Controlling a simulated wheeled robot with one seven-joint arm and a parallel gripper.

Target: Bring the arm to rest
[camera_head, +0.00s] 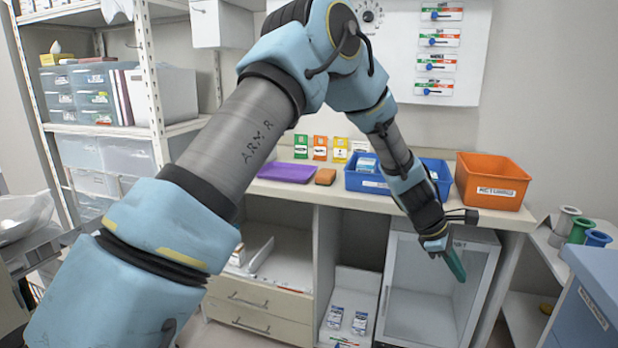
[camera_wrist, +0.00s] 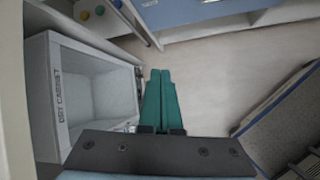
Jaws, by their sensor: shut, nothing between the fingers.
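My arm stretches from the lower left of the head view up over the counter and down at the right. My gripper (camera_head: 456,266) hangs in front of the dry cabinet (camera_head: 421,318), below the counter's front edge. Its green fingers are shut together and empty. In the wrist view my gripper (camera_wrist: 160,78) points over the bare floor, and the dry cabinet (camera_wrist: 48,85) stands just left of it. The cabinet looks empty inside. I cannot tell whether the fingers touch it.
A shelf rack (camera_head: 152,80) stands left. Spools (camera_head: 580,230) and a blue unit (camera_head: 590,300) are at right. Floor (camera_wrist: 215,75) is clear.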

